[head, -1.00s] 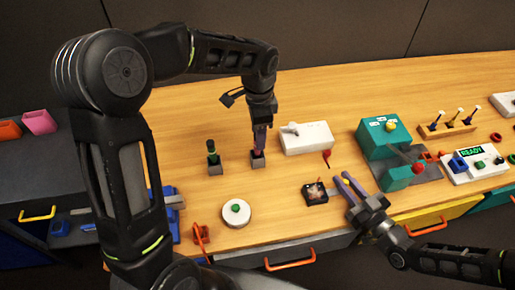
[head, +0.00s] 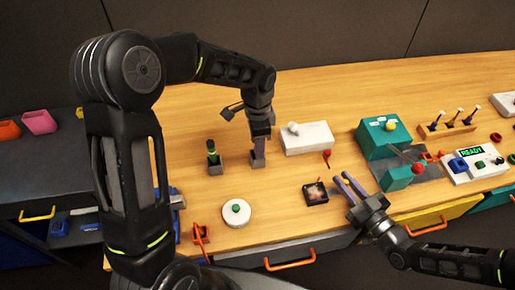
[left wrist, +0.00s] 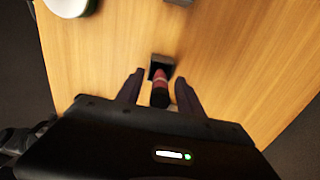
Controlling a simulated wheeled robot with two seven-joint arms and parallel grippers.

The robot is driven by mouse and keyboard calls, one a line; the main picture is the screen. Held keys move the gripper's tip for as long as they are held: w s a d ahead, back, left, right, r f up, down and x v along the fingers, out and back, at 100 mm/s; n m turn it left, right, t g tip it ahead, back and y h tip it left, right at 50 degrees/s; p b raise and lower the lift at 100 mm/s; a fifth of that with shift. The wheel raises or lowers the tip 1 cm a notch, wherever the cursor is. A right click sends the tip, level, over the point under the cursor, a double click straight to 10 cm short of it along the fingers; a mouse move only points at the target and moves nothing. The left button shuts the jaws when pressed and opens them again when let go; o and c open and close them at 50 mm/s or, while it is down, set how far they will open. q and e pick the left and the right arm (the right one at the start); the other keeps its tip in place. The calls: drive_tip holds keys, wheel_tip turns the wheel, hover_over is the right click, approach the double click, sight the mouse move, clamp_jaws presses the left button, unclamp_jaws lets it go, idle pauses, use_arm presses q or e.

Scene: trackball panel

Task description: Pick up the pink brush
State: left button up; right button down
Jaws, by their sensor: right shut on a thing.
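The pink brush (left wrist: 160,88) stands in a small dark square holder (left wrist: 159,66) in the left wrist view, its dark end toward my camera. My left gripper (left wrist: 158,84) is open, with one finger on each side of the brush and visible gaps between. In the head view my left gripper (head: 258,158) points down at the holder and hides the brush. My right gripper (head: 344,180) is at the front of the table, shut on a small yellow thing that barely shows between its fingers.
A green-topped brush (head: 212,152) stands in another holder to the left. A white box (head: 306,138) is just right of my left gripper. A round white pad with a green knob (head: 236,213) and a dark picture tile (head: 315,193) lie nearer the front. A teal machine (head: 385,138) stands right.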

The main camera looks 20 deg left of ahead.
use_arm(q)
clamp_jaws()
idle(0.3)
idle(0.3)
wheel_tip(320, 180, up, 10)
drive_tip(key=shift+r, duration=0.1)
idle(0.4)
idle(0.5)
drive_tip(key=s+d+f+g+h, duration=0.1)
drive_tip(key=s+d, duration=0.1)
drive_tip(key=d, duration=0.6)
drive_tip(key=s+d+h, duration=0.2)
drive_tip(key=s+d, duration=0.1)
drive_tip(key=d, duration=0.5)
drive_tip(key=shift+d+f+g+h, duration=0.2)
drive_tip(key=shift+f+g+h, duration=0.1)
drive_tip(key=shift+f+g, duration=0.1)
